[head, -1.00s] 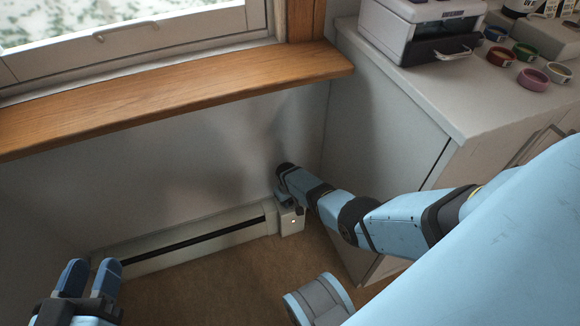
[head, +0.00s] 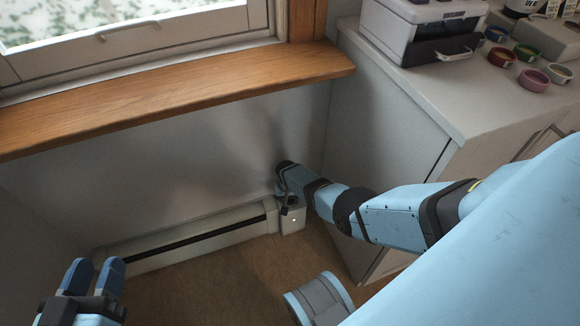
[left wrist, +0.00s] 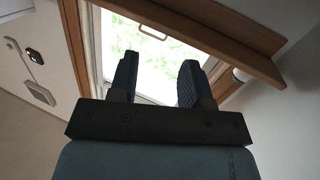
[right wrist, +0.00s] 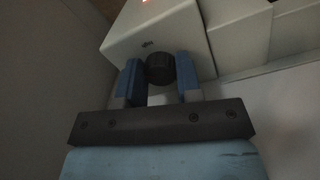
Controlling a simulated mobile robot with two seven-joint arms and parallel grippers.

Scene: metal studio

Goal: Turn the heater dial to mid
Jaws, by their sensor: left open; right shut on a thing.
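The heater (head: 190,240) is a long, low white unit along the wall, with a control box (head: 292,222) at its right end. A small light shows on the box's front. In the right wrist view, the dark round dial (right wrist: 160,69) stands out from the control box (right wrist: 165,35). My right gripper (right wrist: 158,75) is shut on the dial, with one blue finger on each side. It also shows in the head view (head: 284,202), at the box's top. The dial is hidden there, and its setting cannot be read. My left gripper (head: 94,274) is open and empty at the lower left.
A wooden sill (head: 180,98) juts out above the heater. The brown floor (head: 210,285) before the heater is clear.

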